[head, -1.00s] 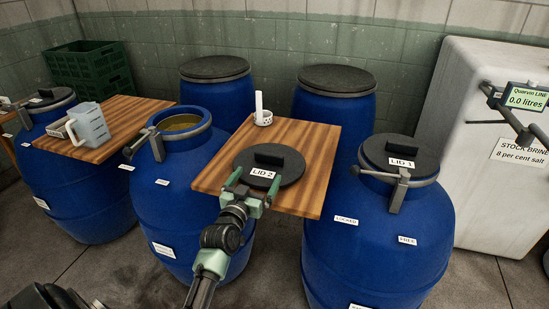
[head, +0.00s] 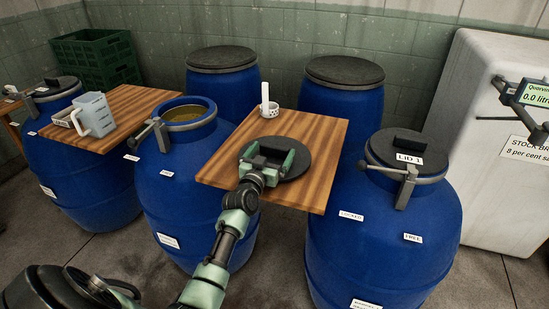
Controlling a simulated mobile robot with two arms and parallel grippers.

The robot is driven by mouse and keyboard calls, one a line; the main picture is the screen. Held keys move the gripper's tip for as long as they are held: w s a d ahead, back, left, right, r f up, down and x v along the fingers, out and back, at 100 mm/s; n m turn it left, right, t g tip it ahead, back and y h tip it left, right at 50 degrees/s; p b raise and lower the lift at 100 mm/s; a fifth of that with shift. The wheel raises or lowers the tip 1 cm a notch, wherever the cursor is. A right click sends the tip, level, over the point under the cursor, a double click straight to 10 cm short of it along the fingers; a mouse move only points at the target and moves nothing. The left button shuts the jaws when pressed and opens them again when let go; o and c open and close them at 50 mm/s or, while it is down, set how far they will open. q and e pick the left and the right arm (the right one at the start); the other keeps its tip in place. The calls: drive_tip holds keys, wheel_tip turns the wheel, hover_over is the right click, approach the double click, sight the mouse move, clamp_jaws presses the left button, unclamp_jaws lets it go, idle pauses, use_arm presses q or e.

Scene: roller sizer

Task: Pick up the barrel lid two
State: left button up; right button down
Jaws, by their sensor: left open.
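Barrel lid two (head: 301,168) is a dark grey disc lying flat on the wooden board between the barrels. Its black block handle (head: 273,149) stands up in its middle. My left gripper (head: 269,155) is open over the lid, its green fingers on either side of the handle. I cannot tell whether the fingers touch the handle. The gripper hides the lid's near part and its white label. My right gripper is not in view.
The wooden board (head: 325,145) also carries a small white pot with an upright white stick (head: 267,106). An open blue barrel (head: 180,190) stands to the left. A barrel with LID 1 (head: 425,146) and its clamp lever stands to the right. A jug (head: 95,115) sits on the left board.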

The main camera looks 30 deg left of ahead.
use_arm(q)
drive_tip(key=c, duration=1.5)
drive_tip(key=shift+r, duration=0.1)
